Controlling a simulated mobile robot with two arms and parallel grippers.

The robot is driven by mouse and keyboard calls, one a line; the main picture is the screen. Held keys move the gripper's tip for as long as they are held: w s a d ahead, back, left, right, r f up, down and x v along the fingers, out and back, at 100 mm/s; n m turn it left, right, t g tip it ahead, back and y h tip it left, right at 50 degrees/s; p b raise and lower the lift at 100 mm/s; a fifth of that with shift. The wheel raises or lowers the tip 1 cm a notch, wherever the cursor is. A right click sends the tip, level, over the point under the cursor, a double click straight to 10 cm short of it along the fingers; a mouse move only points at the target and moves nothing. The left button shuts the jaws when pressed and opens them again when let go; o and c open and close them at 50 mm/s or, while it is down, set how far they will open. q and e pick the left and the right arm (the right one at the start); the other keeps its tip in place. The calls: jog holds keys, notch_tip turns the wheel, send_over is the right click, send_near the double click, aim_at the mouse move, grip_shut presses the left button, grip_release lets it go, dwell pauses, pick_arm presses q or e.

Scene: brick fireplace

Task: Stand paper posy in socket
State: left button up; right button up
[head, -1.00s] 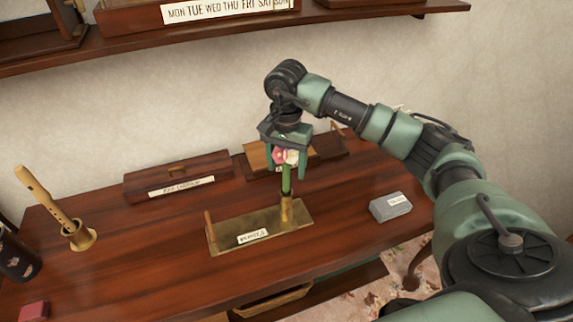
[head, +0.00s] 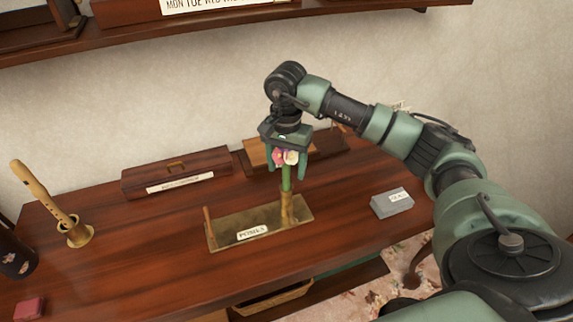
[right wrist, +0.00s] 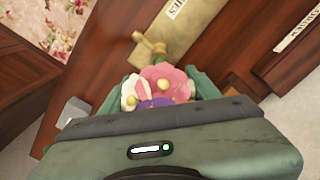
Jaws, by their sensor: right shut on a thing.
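The paper posy has pink, white and purple blooms (right wrist: 163,82) and a green stem (head: 287,178). My right gripper (head: 288,165) is shut on it from above, around the flower head, and holds it upright. The brass socket (head: 287,212) stands at the right end of a brass tray (head: 222,240) labelled POSIES. The stem's lower end meets the socket's top; how deep it sits is hidden. In the right wrist view the socket (right wrist: 147,47) shows just beyond the blooms. My left gripper is not in view.
A thin wooden peg (head: 209,228) stands at the tray's left end. A grey labelled box (head: 391,205) lies to the right. A long wooden box (head: 176,172) stands behind, and a flute (head: 42,192) stands in a brass holder at left. The front tabletop is mostly clear.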

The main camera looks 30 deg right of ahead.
aim_at(286, 174)
jog(key=shift+f+b, duration=1.25)
jog(key=shift+f, duration=0.4)
jog(key=o, duration=1.4)
jog(key=shift+o, duration=0.2)
notch_tip(286, 174, up, 8)
jog(key=shift+f+b, duration=0.1)
jog(key=shift+b, duration=0.6)
jog(key=shift+a, duration=0.1)
